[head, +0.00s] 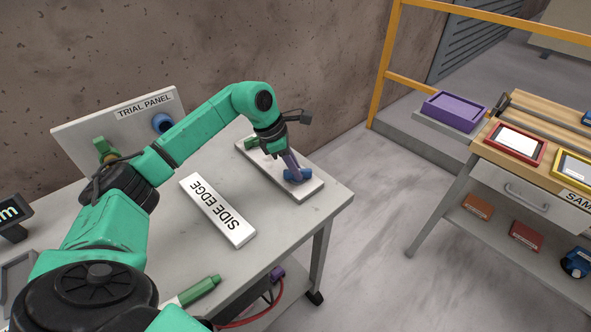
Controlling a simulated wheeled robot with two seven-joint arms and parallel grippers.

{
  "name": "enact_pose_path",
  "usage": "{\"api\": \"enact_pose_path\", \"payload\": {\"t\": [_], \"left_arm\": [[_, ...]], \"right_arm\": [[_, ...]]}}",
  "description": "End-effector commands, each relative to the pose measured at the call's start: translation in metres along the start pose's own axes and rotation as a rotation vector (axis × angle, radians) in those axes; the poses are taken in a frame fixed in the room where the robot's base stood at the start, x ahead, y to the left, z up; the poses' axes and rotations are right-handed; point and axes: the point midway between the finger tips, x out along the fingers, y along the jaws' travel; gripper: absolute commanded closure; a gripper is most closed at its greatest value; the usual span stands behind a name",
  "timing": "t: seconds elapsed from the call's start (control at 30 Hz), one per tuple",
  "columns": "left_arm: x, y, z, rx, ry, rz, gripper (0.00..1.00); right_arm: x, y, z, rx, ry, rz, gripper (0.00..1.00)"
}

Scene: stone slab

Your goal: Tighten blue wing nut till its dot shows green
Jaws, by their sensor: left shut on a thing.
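The blue wing nut (297,175) sits on the right part of a pale strip-shaped plate (310,190) lying on the table. My left gripper (292,168) reaches down onto it from above and is shut on it. The fingers hide part of the nut, and I cannot make out a coloured dot on it. A green piece (251,142) sits at the far left end of the same plate. My right gripper is not in view.
A white block marked SIDE EDGE (218,210) lies in front of the plate. The TRIAL PANEL (80,130) stands behind, with a blue knob (161,123) and a green one (104,150). A green-handled tool (200,290) lies near the front edge. Another bench (520,165) stands right, across open floor.

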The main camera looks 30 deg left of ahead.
Motion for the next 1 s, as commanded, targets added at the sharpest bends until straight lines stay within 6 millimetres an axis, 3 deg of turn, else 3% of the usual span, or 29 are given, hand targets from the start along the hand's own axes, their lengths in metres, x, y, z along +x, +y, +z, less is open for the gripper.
{"api": "enact_pose_path", "payload": {"t": [0.67, 0.7, 0.77, 1.0], "left_arm": [[-0.0023, 0.0018, 0.0017, 0.082, -0.005, -0.029, 1.00], [-0.0023, 0.0018, 0.0017, 0.082, -0.005, -0.028, 0.79], [-0.0023, 0.0018, 0.0017, 0.082, -0.005, -0.029, 0.56], [-0.0010, 0.0011, 0.0008, 0.081, -0.002, -0.031, 0.53]], "right_arm": [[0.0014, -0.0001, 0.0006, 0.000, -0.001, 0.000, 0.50], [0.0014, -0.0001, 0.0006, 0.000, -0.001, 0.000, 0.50], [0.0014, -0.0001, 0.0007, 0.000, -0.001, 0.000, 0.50], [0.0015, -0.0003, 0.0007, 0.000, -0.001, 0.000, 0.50]]}}
